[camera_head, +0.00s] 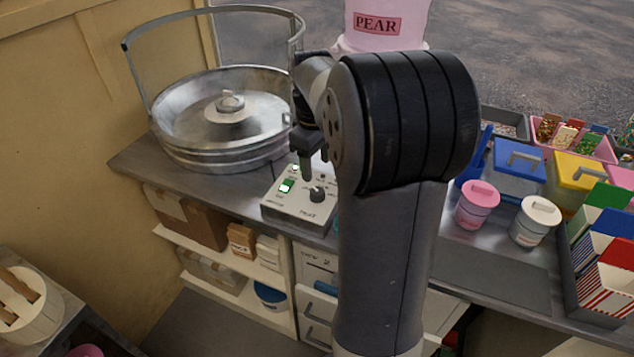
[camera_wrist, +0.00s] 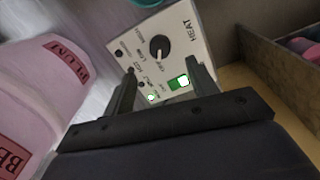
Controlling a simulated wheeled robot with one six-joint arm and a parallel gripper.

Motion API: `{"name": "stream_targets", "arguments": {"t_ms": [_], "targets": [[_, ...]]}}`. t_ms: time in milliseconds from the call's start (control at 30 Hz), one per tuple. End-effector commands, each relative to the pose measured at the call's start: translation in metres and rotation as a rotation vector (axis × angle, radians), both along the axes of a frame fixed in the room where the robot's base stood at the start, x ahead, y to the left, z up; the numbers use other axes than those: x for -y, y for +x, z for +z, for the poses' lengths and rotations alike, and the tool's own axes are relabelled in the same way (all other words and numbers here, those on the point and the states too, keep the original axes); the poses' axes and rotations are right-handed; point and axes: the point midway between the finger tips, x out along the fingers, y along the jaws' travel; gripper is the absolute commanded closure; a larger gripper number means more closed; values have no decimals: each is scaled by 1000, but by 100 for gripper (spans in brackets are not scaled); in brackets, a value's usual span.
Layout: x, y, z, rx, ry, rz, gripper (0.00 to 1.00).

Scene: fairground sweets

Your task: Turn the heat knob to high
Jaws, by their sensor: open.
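The heat knob (camera_head: 317,195) is a dark round knob on a pale control box (camera_head: 290,212) at the counter's front edge. In the wrist view the knob (camera_wrist: 159,47) sits on the panel (camera_wrist: 189,53) beside the word HEAT, with a pale pointer line on it. A lit green switch (camera_wrist: 179,82) is nearer my fingers, and it also shows in the head view (camera_head: 287,186). My gripper (camera_wrist: 161,84) is open and empty over the panel, its fingers apart from the knob. In the head view my arm hides part of the box's right side.
A round metal candyfloss pan (camera_head: 222,118) with a raised rail stands left of the box. A pink PEAR tub (camera_head: 385,24) stands behind my arm. Pink (camera_head: 478,204) and white (camera_head: 535,220) lidded tubs stand to the right. Shelves with boxes (camera_head: 242,240) lie below the counter.

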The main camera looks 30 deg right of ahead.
Motion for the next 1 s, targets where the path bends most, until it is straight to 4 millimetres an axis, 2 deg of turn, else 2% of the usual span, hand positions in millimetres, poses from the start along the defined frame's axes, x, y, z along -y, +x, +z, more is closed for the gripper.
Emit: {"name": "stream_targets", "arguments": {"t_ms": [33, 200, 400, 600, 833, 1000], "targets": [[0, -1, -12, -6, 1, 0, 45], [2, 0, -45, -6, 1, -1, 45], [3, 1, -73, -3, 1, -1, 45], [3, 1, -83, 0, 0, -2, 45], [3, 1, -84, 0, 0, -2, 45], [3, 2, -84, 0, 0, -2, 58]]}}
